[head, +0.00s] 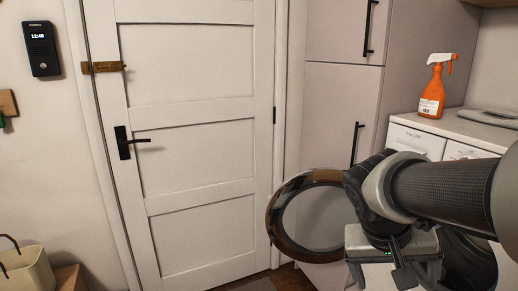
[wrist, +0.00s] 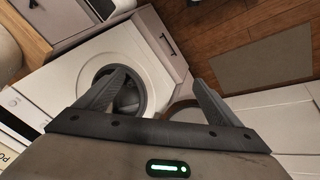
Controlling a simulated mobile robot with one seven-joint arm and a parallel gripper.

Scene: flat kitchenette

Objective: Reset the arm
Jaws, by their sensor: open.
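My gripper (wrist: 159,80) shows in the wrist view with its two dark fingers spread wide apart and nothing between them. In the head view my gripper (head: 402,268) is at the lower right, in front of the washing machine (head: 415,141), with my arm reaching in from the right edge. The machine's round door (head: 276,229) stands open, its ring just left of my gripper in the picture. My arm and gripper hide much of the machine's front. In the wrist view the machine (wrist: 150,60) lies beyond the fingers, its round opening partly behind the left finger.
An orange spray bottle (head: 432,90) and a folded grey cloth (head: 490,117) are on the machine's top. A tall cabinet (head: 335,110) stands beside a shut white door (head: 195,125). A mat (wrist: 265,60) lies on the wooden floor. A pale basket (head: 28,272) is at lower left.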

